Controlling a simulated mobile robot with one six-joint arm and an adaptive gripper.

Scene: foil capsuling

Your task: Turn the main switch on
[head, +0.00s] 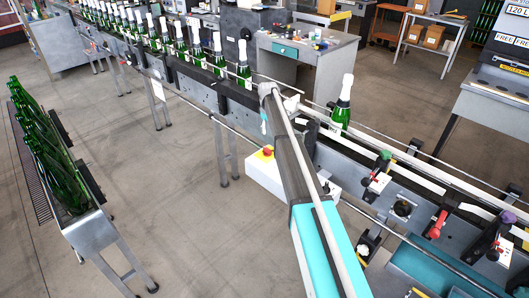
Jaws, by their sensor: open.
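A red knob on a yellow base (266,153) sits on top of a white box (265,176) beside the conveyor, just left of my arm. I cannot tell whether it is the main switch. A round black knob (402,208) is on the grey side panel of the machine, right of my arm. No label or switch position can be read. My arm, turquoise and dark, rises from the bottom middle towards the conveyor and covers part of the white box. My gripper cannot be made out.
A conveyor carries a row of white-topped green bottles (218,55); one bottle (342,108) stands right of my arm. A rack of green bottles (50,150) is at left. The floor at lower left is clear.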

